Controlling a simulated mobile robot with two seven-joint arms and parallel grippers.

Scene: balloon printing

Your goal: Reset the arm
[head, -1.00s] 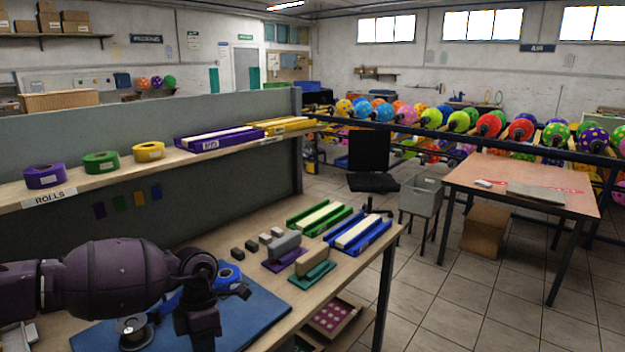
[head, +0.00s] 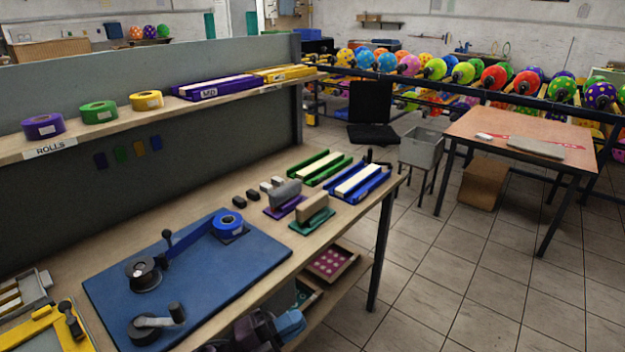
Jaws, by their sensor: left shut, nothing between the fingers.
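My left gripper (head: 262,328) shows at the bottom edge of the head view, dark and partly cut off, low beside the front edge of the workbench (head: 330,215). It is shut and I see nothing held in it. The arm no longer lies over the blue mat (head: 215,275). My right gripper is not in view.
Stamps and coloured trays stand at the bench's far end. Rolls sit on the shelf (head: 150,120). Tiled floor to the right is open before a table (head: 520,135).

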